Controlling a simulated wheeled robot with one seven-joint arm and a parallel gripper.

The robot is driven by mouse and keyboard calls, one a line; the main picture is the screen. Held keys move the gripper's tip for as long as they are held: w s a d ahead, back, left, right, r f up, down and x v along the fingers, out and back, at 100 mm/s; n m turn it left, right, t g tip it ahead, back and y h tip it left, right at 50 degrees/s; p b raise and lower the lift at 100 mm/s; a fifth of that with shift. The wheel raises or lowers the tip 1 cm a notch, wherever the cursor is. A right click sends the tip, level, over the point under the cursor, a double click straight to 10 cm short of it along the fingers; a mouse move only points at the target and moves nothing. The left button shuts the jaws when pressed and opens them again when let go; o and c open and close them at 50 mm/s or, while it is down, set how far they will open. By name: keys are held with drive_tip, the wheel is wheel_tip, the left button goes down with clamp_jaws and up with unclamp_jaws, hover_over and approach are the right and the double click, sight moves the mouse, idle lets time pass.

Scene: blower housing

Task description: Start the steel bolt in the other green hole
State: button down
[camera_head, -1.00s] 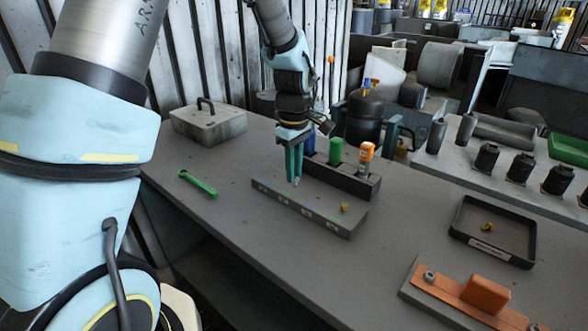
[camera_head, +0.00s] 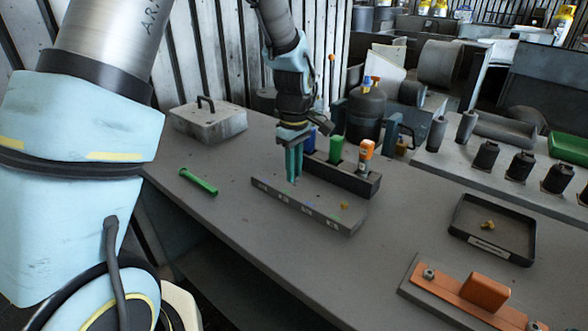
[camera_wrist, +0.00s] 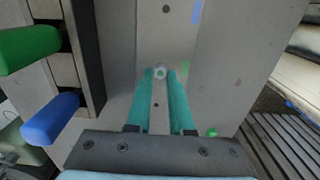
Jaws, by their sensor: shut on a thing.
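My gripper (camera_head: 294,180) points down over the grey bar (camera_head: 336,221) on the bench, its teal fingers closed on a small steel bolt. In the wrist view the bolt's round end (camera_wrist: 160,72) shows between the fingertips of my gripper (camera_wrist: 161,74). A green mark (camera_wrist: 185,68) lies on the bar just right of the bolt, and a blue mark (camera_wrist: 196,12) lies farther up. The hole under the bolt is hidden, so I cannot tell whether the bolt's tip is in it. A brass-coloured bolt (camera_head: 344,206) is at the bar's right end.
A dark rack (camera_head: 345,178) with blue, green (camera_head: 336,148) and orange (camera_head: 366,150) handled tools stands close behind the bar. A green tool (camera_head: 198,182) lies left on open bench. A black tray (camera_head: 465,238) and an orange fixture (camera_head: 485,292) are right; a metal box (camera_head: 208,122) stands back left.

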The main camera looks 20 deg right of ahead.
drive_tip(key=shift+f, duration=0.3)
drive_tip(key=shift+c, duration=1.2)
unclamp_jaws()
drive_tip(key=shift+r, duration=0.15)
drive_tip(key=shift+r+p, duration=3.05)
drive_tip(key=shift+r, duration=0.85)
